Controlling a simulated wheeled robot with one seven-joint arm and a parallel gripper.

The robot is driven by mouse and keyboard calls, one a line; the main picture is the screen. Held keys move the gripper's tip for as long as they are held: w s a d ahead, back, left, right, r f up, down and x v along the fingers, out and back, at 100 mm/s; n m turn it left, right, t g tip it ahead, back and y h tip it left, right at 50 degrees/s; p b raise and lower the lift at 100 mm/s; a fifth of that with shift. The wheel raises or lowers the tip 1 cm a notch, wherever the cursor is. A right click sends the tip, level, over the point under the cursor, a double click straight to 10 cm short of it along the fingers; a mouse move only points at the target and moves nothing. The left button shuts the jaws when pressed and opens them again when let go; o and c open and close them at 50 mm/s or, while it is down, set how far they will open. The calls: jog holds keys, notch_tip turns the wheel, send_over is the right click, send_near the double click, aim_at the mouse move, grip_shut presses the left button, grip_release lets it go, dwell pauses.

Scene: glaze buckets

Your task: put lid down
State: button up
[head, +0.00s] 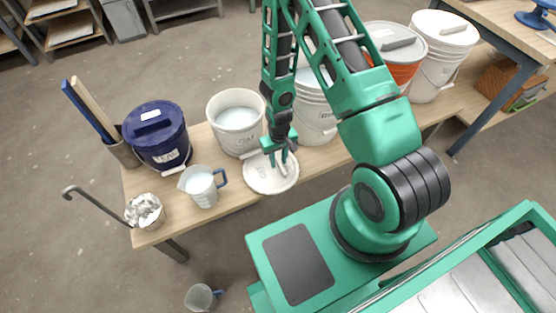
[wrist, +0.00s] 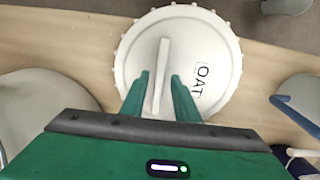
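A round white lid (head: 262,180) with a raised bar handle is at the bench's front edge, in front of the open white bucket labelled OAT (head: 238,142). It lies flat or nearly so, and its rim reaches past the bench edge in the picture. In the wrist view the lid (wrist: 205,45) shows a ribbed rim and the letters OAT. My gripper (wrist: 160,78) is over the lid, its two fingers apart on either side of the upright handle (wrist: 160,70), with gaps showing. I cannot tell whether the lid's underside touches the bench.
A measuring jug (head: 203,188) stands just left of the lid. Another jug (head: 200,297) is on the floor.

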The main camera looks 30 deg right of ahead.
notch_tip(320, 180, up, 12)
jog(key=shift+f, duration=0.15)
dwell(0.4)
jog(key=s+d+r+m+h, duration=0.1)
jog(key=s+d+r, duration=0.2)
jog(key=d+r, duration=0.5)
jog(key=s+d+r+m, duration=0.2)
jog(key=s+d+r, duration=0.15)
jog(key=r, duration=0.85)
jog(key=s+d+r+m+y, duration=0.1)
jog(key=s+d+r+m, duration=0.1)
jog(key=s+r, duration=1.2)
jog(key=s+m, duration=0.1)
jog(key=s, duration=0.2)
jog(key=shift+s+d, duration=0.15)
jog(key=shift+d, duration=0.15)
jog(key=shift+w+f, duration=0.25)
jog(key=shift+w, duration=0.4)
